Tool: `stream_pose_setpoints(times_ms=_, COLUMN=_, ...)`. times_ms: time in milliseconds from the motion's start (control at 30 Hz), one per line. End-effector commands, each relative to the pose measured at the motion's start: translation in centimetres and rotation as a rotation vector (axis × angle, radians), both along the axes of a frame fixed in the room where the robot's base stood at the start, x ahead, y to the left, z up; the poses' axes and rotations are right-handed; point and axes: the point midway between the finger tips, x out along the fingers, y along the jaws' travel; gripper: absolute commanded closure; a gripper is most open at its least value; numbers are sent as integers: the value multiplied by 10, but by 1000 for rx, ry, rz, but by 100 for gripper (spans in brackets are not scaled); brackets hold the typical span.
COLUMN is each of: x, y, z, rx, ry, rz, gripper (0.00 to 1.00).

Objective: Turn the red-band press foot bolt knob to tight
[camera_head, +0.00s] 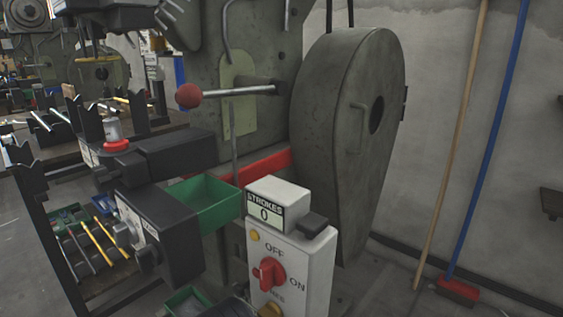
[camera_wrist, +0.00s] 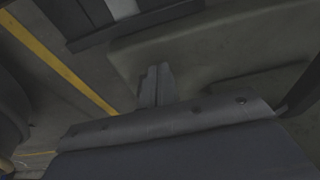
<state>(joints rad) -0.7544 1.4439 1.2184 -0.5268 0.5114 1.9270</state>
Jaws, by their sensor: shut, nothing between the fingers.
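The press with a red band (camera_head: 262,168) on its grey-green body stands in the middle of the head view. I cannot make out its foot bolt knob; the press's foot is hidden behind the control box and bins. My gripper (camera_wrist: 156,84) shows in the wrist view as two narrow grey fingers together, shut and empty. Beyond it is a grey-green surface (camera_wrist: 220,45), perhaps part of the press; I cannot tell whether they touch. I cannot pick out my gripper in the head view.
A white control box (camera_head: 290,265) with a red switch (camera_head: 270,273) stands in front. A red-ball lever (camera_head: 189,96) sticks out left. Green bin (camera_head: 205,200), dark knobbed box (camera_head: 160,235) and two broom handles (camera_head: 490,150) are nearby. A yellow floor line (camera_wrist: 60,65) crosses the wrist view.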

Motion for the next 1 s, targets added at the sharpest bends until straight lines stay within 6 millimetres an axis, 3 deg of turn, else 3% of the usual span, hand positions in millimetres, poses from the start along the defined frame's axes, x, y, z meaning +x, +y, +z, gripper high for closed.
stream_pose_setpoints(times_ms=167, x=-1, y=2, z=5, rx=1, ry=-1, rz=0, gripper=100)
stream_pose_setpoints(times_ms=633, x=-1, y=2, z=58, rx=1, ry=-1, rz=1, gripper=100)
stream_pose_setpoints(times_ms=1000, x=-1, y=2, z=60, rx=1, ry=1, rz=0, gripper=100)
